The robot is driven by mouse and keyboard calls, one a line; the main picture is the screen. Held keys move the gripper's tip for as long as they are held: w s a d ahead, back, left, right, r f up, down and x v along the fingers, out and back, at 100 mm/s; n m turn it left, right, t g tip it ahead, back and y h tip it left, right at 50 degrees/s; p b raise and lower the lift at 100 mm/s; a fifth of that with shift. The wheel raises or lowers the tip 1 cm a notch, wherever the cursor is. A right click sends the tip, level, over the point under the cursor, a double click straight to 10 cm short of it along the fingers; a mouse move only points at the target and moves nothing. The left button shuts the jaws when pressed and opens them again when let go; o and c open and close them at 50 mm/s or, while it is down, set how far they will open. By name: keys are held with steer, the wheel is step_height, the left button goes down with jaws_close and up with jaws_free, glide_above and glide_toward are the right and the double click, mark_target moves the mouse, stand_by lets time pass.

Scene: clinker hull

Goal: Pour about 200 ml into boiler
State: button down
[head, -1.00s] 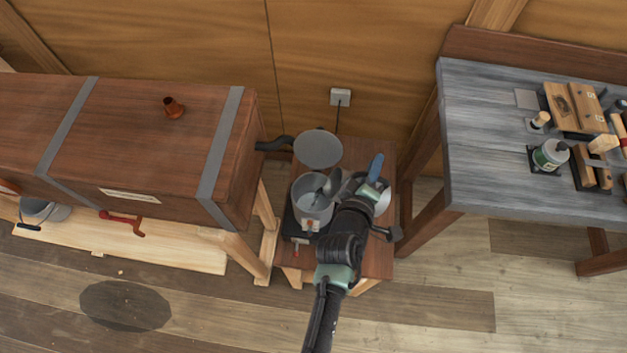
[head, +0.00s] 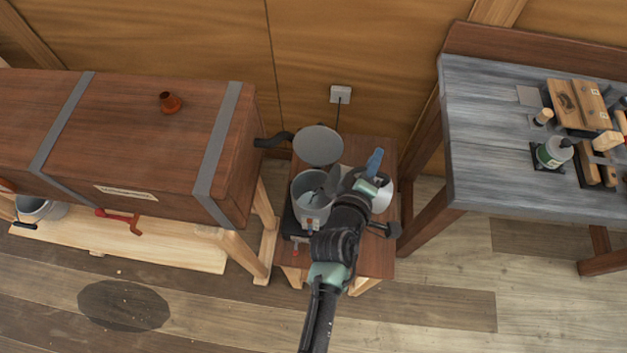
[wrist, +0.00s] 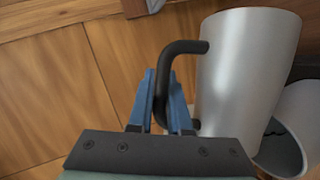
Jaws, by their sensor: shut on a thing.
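The boiler (head: 311,207) is a grey pot on a small wooden stand, open at the top, with pale liquid showing inside. Its round grey lid (head: 318,146) is behind the opening. My gripper (head: 374,162) is just right of the boiler. In the wrist view, its blue fingers (wrist: 160,100) are shut on the black handle (wrist: 167,75) of a smooth grey metal jug (wrist: 245,70). A second grey vessel (wrist: 298,112) is partly visible beside the jug. My arm hides much of the stand, and I cannot tell whether anything is pouring.
A grey workbench (head: 490,130) with tools and a bottle (head: 553,152) stands right. A wall socket (head: 340,95) is behind.

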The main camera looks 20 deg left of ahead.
steer(key=shift+s+a+r+n+b, duration=0.1)
steer(key=shift+a+r+n+b, duration=0.25)
steer(key=shift+b, duration=0.35)
stand_by(0.6)
steer(key=shift+s+a+r+n+t+h+b, duration=0.1)
steer(key=shift+a+r+n+t+h+b, duration=0.1)
steer(key=shift+a+b, duration=0.25)
steer(key=shift+s+a+r+n+t+h+b, duration=0.1)
steer(key=shift+a+r+h+b, duration=0.1)
steer(key=shift+a+b, duration=0.25)
stand_by(0.4)
steer(key=shift+d, duration=0.15)
steer(key=d+p, duration=0.1)
steer(key=p, duration=0.1)
steer(key=d+m+p, duration=0.1)
steer(key=p, duration=0.1)
steer(key=d+m+y+p, duration=0.1)
steer(key=p, duration=0.1)
steer(key=shift+w+f+g, duration=0.4)
steer(key=shift+w+f+p, duration=0.1)
steer(key=shift+f+p, duration=0.2)
steer(key=shift+p, duration=0.4)
steer(key=shift+f, duration=0.3)
steer(key=shift+d+r+m+p, duration=0.2)
steer(key=shift+m+p, duration=0.15)
steer(key=shift+p, duration=0.9)
steer(key=shift+w+p, duration=0.1)
steer(key=shift+p, duration=0.45)
